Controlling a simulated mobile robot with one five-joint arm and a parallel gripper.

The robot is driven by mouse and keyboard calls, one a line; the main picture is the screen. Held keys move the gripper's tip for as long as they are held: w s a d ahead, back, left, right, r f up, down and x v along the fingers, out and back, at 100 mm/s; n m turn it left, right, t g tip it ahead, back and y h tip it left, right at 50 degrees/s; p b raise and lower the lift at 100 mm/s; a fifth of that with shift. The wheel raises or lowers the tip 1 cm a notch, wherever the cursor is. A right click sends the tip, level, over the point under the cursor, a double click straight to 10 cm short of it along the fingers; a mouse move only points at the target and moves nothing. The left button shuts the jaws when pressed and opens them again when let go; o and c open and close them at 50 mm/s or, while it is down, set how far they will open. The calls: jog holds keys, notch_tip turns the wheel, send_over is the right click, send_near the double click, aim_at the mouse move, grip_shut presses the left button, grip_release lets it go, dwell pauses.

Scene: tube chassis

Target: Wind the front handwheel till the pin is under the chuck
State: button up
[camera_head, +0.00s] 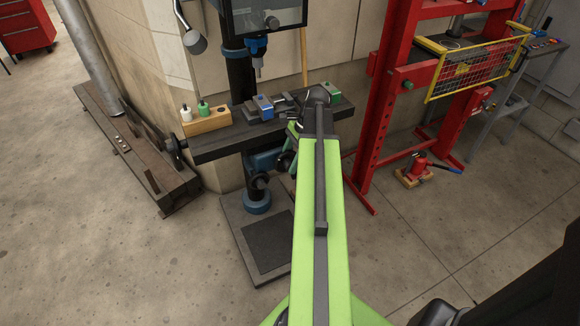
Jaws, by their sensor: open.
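A drill press stands at the wall, with its chuck (257,71) pointing down below a blue collar. Under it is a dark cross table (225,141) carrying a blue and grey vise (262,106). I cannot make out the pin. A dark handwheel (174,148) sits at the table's left end. Dark round parts show below the table's front edge, beside my arm; the front handwheel is hard to tell apart there.
A wooden block (206,122) with white and green bottles stands on the table's left. A green block (329,94) is at its right. A red press frame (378,100) stands right, a red jack (418,164) at its foot. Floor is clear at front left.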

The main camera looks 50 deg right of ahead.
jog(key=shift+c, duration=0.3)
grip_shut()
jog(key=shift+s+a+g+h+p, duration=0.1)
jog(key=shift+a+g+h+p, duration=0.05)
jog(key=shift+g+h+p, duration=0.2)
jog(key=shift+a+r+g+h+p, duration=0.1)
jog(key=shift+a+g+h+p, duration=0.15)
jog(key=shift+h+p, duration=0.4)
jog(key=g+h, duration=0.1)
jog(key=h, duration=0.1)
jog(key=shift+a+h, duration=0.2)
jog(key=shift+h, duration=0.2)
jog(key=h+b, duration=0.1)
jog(key=g+h+b, duration=0.1)
jog(key=f+h+b, duration=0.1)
jog(key=h, duration=0.1)
jog(key=shift+w+a+g, duration=0.2)
jog(key=shift+w+g, duration=0.1)
jog(key=shift+a+g+h+b, duration=0.1)
jog(key=shift+g+h+b, duration=0.3)
jog(key=shift+h+b, duration=0.7)
jog(key=shift+r, duration=0.15)
